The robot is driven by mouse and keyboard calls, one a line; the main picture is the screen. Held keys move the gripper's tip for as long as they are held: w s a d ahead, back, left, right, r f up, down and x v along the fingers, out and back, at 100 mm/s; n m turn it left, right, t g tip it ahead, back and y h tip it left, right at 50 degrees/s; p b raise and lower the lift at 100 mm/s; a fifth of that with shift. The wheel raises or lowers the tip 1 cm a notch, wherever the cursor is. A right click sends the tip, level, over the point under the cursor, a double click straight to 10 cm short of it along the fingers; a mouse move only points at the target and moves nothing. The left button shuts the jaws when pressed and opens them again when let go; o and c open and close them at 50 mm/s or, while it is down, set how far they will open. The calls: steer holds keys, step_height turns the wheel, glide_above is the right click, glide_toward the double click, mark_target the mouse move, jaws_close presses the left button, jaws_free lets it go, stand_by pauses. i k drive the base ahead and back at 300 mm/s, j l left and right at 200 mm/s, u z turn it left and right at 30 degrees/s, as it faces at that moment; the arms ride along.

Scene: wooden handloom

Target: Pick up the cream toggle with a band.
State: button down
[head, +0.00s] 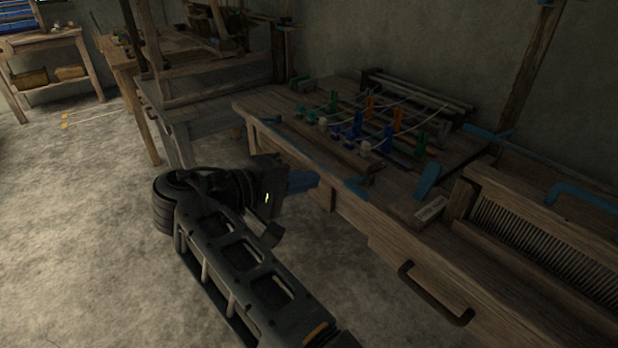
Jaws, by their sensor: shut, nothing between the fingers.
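My gripper (305,181) is shut and empty, left of the bench's front edge and apart from the toggles. Its fingertips are hard to make out in the dim light.
The wooden bench (258,118) also holds several blue, orange and green upright pieces with pale cords (420,97) among them. A reed frame (520,245) stands at right. A dark handle (435,295) juts from the bench front. Open floor (80,230) lies at left.

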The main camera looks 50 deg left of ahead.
mark_target(323, 126)
steer(key=u, duration=1.25)
